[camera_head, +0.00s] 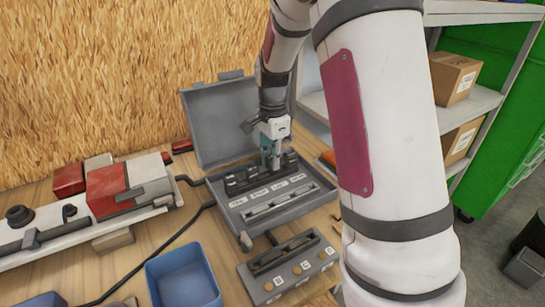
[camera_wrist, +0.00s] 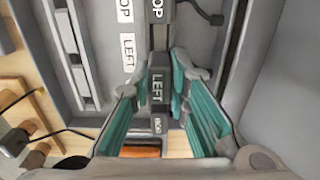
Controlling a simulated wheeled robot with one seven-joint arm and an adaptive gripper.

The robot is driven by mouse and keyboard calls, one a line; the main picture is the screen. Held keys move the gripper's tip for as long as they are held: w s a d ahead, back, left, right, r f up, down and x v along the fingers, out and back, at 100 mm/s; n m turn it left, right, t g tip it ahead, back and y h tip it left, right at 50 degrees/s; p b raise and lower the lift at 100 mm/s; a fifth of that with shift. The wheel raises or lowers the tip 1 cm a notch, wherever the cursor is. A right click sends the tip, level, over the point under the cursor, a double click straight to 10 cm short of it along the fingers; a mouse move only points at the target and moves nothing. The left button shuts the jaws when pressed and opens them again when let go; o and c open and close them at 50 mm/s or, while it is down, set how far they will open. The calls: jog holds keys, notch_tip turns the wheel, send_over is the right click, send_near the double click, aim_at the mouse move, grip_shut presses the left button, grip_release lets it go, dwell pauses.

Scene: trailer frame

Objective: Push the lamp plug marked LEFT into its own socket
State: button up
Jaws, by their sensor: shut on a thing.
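My gripper (camera_head: 270,150) reaches down into the open grey case (camera_head: 278,212), over the dark row of plugs (camera_head: 245,181). In the wrist view, the teal fingers of my gripper (camera_wrist: 157,98) are shut on a dark plug marked LEFT (camera_wrist: 158,86). A white label reading LEFT (camera_wrist: 128,52) is on the case beside the row, a little farther up the picture than the plug. A plug whose marking ends in OP (camera_wrist: 157,10) stands farther along the row. The plug's lower end is hidden, so I cannot tell how deep it sits.
The case lid (camera_head: 222,120) stands open behind. A grey box with lettered buttons (camera_head: 289,268) and a blue bin (camera_head: 183,279) lie in front. A red and white machine (camera_head: 118,190) is at the left, with a black cable on the bench. Shelves (camera_head: 480,100) stand at right.

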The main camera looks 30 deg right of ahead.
jog(key=shift+f, duration=0.35)
jog(key=shift+f, duration=0.5)
dwell(0.5)
jog(key=o, duration=1.2)
jog(key=shift+r+p, duration=1.65)
jog(key=shift+r, duration=1.9)
